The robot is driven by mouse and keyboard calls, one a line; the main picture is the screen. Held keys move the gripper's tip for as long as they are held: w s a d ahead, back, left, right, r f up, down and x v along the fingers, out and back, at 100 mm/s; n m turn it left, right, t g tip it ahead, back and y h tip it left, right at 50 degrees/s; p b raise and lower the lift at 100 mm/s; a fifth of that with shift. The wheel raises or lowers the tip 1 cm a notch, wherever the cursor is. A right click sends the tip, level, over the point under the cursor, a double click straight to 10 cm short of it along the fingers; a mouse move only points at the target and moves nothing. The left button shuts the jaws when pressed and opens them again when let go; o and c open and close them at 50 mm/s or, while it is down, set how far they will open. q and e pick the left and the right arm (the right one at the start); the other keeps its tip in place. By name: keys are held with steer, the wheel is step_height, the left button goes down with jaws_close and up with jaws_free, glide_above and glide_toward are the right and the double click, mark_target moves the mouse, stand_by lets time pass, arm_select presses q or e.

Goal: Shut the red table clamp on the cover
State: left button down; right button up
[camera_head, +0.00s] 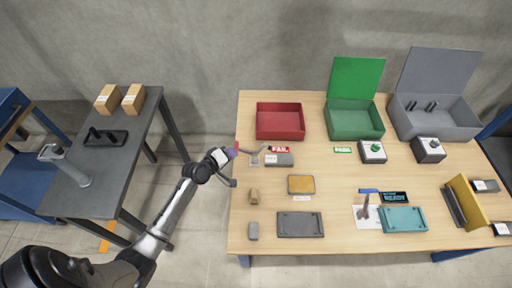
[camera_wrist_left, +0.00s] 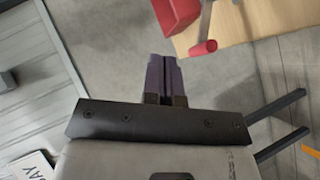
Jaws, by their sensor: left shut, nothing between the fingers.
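A table clamp (camera_head: 255,155) with grey metal parts stands at the left edge of the wooden table, with a small red part (camera_head: 237,145) close to my gripper. My left gripper (camera_head: 233,153), with purple fingers (camera_wrist_left: 164,76), is shut and empty beside the clamp. In the wrist view the fingertips are apart from the red lever. My right gripper is out of view.
Red (camera_head: 280,122), green (camera_head: 354,120) and grey (camera_head: 438,118) bins stand along the back. A blue-handled tool (camera_head: 367,204), a teal plate (camera_head: 403,220) and a dark plate (camera_head: 301,225) lie near the front. Left is a dark side table (camera_head: 125,150); floor shows between the tables.

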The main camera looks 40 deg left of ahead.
arm_select(q)
steer(key=b+x, duration=0.1)
steer(key=x, duration=0.2)
steer(key=d+b+x, duration=0.1)
steer(key=x, duration=0.3)
steer(key=b+x, duration=0.2)
steer(key=x, duration=0.2)
steer(key=shift+d+f, duration=0.35)
steer(key=shift+f, duration=0.05)
steer(key=shift+w+d+f, duration=0.35)
steer(key=shift+w+d, duration=0.15)
steer(key=shift+d, duration=0.05)
